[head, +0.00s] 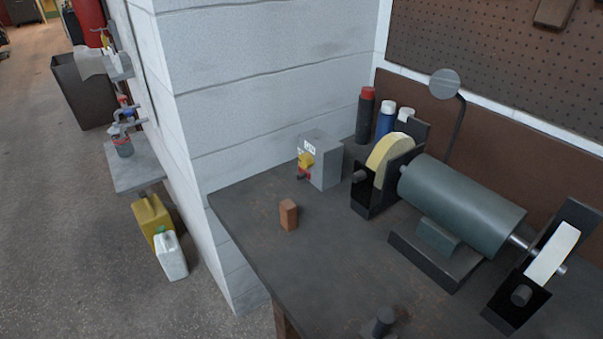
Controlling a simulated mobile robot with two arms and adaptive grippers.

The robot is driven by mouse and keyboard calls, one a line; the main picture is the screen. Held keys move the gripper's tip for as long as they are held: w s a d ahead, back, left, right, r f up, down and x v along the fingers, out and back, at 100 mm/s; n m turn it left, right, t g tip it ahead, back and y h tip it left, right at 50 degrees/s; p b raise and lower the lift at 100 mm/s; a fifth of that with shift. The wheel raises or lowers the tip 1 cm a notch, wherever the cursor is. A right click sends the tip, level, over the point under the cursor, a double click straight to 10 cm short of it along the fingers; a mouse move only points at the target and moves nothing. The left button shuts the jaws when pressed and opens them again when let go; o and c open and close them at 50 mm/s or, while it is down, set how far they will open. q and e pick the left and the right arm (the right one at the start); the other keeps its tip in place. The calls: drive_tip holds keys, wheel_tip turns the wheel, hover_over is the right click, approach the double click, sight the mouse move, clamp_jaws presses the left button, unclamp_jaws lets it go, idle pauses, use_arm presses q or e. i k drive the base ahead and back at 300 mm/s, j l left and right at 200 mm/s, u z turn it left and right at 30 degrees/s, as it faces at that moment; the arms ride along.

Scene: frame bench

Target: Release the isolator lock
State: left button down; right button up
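The isolator (324,160) is a small grey box on the bench near the white wall. Its front face carries a yellow part (305,160) that looks like a rotary handle. Just below that is a small red and dark part (304,175), which may be the lock; it is too small to tell its shape or how it is fastened.
Left of the wall, jerrycans (152,218) stand on the floor.

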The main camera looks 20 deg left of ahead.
sight(304, 175)
drive_tip(key=i+j+z, duration=0.15)
drive_tip(key=j+z, duration=0.15)
drive_tip(key=j, duration=1.7)
drive_tip(key=j+z, duration=0.3)
drive_tip(key=j, duration=1.75)
